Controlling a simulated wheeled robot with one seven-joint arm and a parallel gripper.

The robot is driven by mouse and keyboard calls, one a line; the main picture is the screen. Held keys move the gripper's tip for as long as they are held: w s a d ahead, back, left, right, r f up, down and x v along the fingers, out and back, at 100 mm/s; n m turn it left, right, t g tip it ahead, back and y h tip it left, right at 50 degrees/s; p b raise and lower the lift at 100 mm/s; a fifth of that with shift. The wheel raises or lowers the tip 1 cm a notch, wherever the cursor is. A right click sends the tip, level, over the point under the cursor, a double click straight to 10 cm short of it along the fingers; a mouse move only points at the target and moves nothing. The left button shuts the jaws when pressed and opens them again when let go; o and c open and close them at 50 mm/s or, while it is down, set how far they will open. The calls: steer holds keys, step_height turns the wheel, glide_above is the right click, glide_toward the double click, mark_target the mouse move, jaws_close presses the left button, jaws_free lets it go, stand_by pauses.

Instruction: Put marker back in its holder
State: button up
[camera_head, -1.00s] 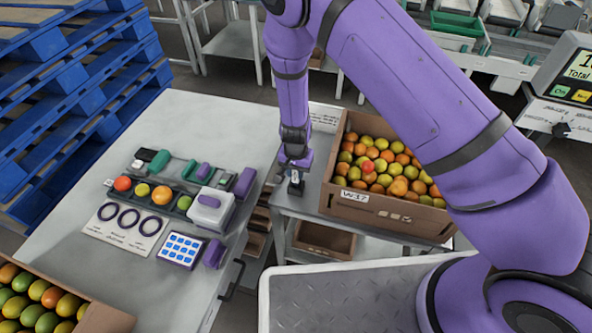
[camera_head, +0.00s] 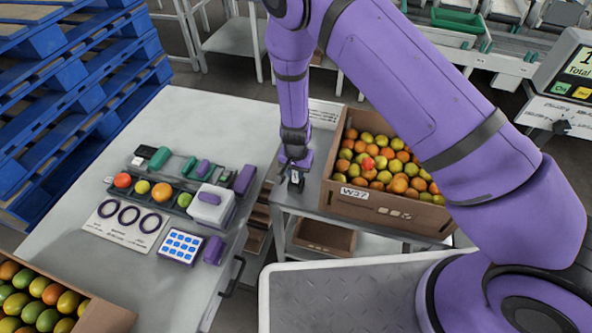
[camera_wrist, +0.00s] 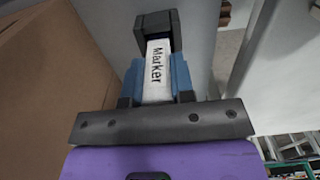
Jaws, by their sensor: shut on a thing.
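The marker (camera_wrist: 157,65) is a white, flat-sided piece with "Marker" printed along it, seen in the wrist view. My gripper (camera_wrist: 157,80) is shut on it, with a blue pad on either side. A dark blocky piece (camera_wrist: 158,22) is at the far end of the marker; I cannot tell whether it is the cap or a holder. In the head view my gripper (camera_head: 294,171) points down at the left end of the grey side table (camera_head: 318,205), beside the crate. The marker is small and mostly hidden there.
The white worktable (camera_head: 120,260) on the left holds colour samples, rings (camera_head: 128,217), a keypad (camera_head: 181,246) and a white-and-purple device (camera_head: 212,208). A gap separates the two tables.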

steer(key=shift+f, duration=0.55)
steer(key=o, duration=1)
steer(key=shift+c, duration=0.2)
steer(key=c, duration=0.3)
steer(key=shift+r, duration=3.45)
